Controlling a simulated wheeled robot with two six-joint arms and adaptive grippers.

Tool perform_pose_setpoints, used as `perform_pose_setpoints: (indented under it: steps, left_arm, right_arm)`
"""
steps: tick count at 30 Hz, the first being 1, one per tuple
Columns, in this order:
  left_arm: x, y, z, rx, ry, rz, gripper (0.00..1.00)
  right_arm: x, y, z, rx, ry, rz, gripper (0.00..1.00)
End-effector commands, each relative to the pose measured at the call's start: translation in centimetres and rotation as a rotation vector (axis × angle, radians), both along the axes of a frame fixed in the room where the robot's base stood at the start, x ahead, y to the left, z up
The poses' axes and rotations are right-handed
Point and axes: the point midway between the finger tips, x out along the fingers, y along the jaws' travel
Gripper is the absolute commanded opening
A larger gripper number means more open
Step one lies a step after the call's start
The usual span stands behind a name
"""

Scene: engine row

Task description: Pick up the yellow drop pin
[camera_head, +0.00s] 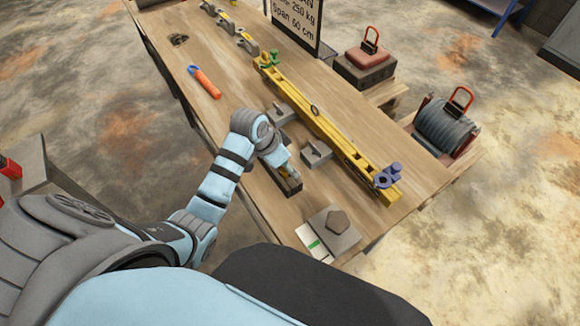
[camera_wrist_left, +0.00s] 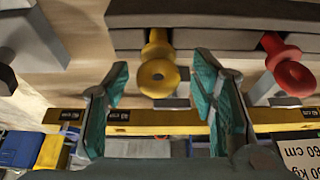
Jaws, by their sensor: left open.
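In the head view my left gripper (camera_head: 284,165) is over the small dark holder (camera_head: 291,188) near the table's front edge, and the arm hides much of the pin there. My right gripper is in neither view.
A red pin (camera_wrist_left: 288,66) sits right of the yellow one. A long yellow beam (camera_head: 325,128) lies along the wooden table, with grey brackets (camera_head: 316,155) beside it. An orange-handled tool (camera_head: 204,83) lies further back. A grey plate (camera_head: 335,236) is nearer.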

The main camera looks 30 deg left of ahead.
Motion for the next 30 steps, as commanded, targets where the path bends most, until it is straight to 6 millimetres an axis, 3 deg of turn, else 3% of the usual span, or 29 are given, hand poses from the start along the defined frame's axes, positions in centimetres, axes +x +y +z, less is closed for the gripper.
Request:
perform_pose_setpoints:
  steps: [2, 12, 21, 30]
  left_arm:
    - [0.0, 0.1, 0.0, 0.000, 0.000, 0.001, 0.52]
    - [0.0, 0.1, 0.1, 0.001, 0.000, 0.000, 0.00]
    - [0.1, -0.1, 0.8, 0.000, -0.005, -0.001, 0.00]
    - [0.2, 0.0, 8.0, 0.002, -0.007, 0.000, 0.00]
  right_arm:
    - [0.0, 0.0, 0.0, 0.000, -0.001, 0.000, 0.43]
    - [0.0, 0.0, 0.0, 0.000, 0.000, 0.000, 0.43]
    - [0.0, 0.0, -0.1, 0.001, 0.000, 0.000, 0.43]
    - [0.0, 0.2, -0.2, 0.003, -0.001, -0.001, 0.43]
